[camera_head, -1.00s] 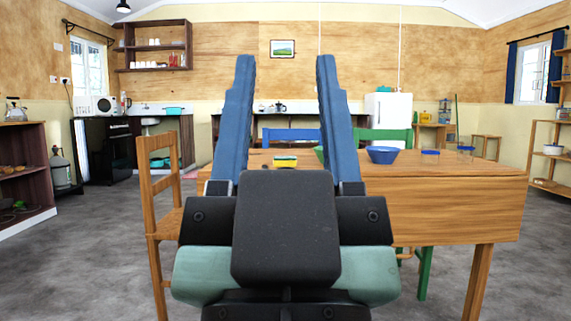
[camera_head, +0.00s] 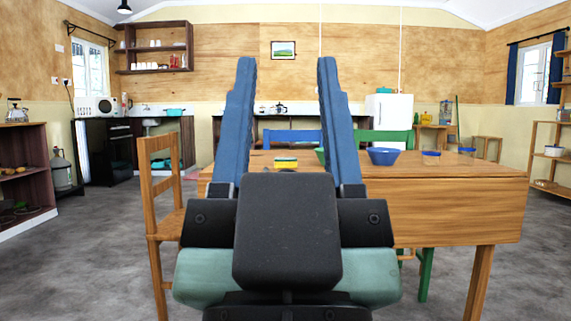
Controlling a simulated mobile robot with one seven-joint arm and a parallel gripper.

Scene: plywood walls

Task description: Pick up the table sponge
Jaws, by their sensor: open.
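The sponge (camera_head: 286,162), yellow with a dark band, lies on the wooden table (camera_head: 450,190), seen between my fingers. My gripper (camera_head: 286,70) is open and empty, its two blue fingers pointing up and away in the picture. The sponge appears beyond the gripper, apart from it. The gripper body hides part of the table's left side.
A blue bowl (camera_head: 383,156) stands on the table right of my right finger, and a green bowl (camera_head: 320,155) is partly hidden by that finger. Blue-lidded containers (camera_head: 431,157) stand farther right. A wooden chair (camera_head: 160,210) is at the table's left end. Grey floor is clear at left.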

